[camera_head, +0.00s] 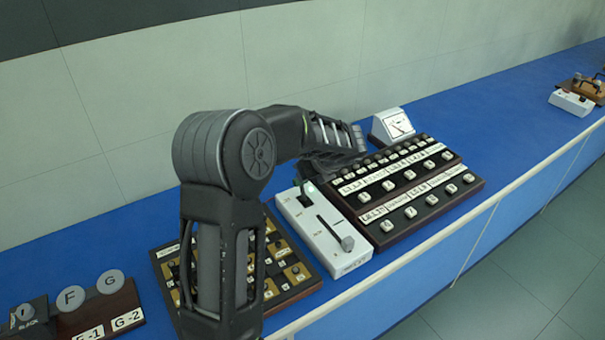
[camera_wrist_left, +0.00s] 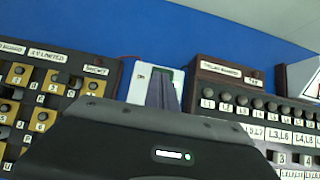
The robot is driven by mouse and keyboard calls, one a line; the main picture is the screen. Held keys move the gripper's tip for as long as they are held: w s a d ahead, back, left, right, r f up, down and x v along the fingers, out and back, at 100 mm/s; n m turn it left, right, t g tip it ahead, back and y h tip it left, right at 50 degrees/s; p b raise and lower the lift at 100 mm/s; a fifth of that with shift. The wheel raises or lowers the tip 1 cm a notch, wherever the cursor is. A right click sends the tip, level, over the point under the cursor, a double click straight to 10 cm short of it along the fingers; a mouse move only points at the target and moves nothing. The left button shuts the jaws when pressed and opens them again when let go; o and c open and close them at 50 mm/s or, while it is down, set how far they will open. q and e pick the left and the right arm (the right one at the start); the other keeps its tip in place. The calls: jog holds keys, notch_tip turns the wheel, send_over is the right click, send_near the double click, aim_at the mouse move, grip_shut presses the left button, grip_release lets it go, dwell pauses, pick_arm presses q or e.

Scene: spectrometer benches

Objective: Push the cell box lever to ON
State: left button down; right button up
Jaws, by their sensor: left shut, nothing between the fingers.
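A white box (camera_head: 322,252), which appears to be the cell box, sits on the blue bench between two panels. Its lever is a dark rod with a grey knob (camera_head: 347,243) at the near right end; the small labels on the box are too blurred to read. My left arm reaches over from the left, and my left gripper (camera_head: 303,188) points down at the far end of the box, away from the knob. In the left wrist view the shut, empty fingers (camera_wrist_left: 161,92) stand before the far end of the white box (camera_wrist_left: 139,84). Whether they touch it I cannot tell. My right gripper is out of view.
A dark panel (camera_head: 317,284) with tan keys adjoins the box on the left, partly behind my arm. A brown panel (camera_head: 395,238) with rows of knobs adjoins it on the right. A white meter (camera_head: 390,126) stands behind.

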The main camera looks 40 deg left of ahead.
pick_arm(q)
notch_tip(320, 180, up, 11)
jog(key=shift+w+d+f+b, duration=0.15)
jog(key=shift+w+b, duration=0.05)
jog(key=shift+b, duration=0.25)
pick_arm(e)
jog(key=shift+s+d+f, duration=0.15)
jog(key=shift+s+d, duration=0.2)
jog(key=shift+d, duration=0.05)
pick_arm(q)
jog(key=shift+d, duration=0.1)
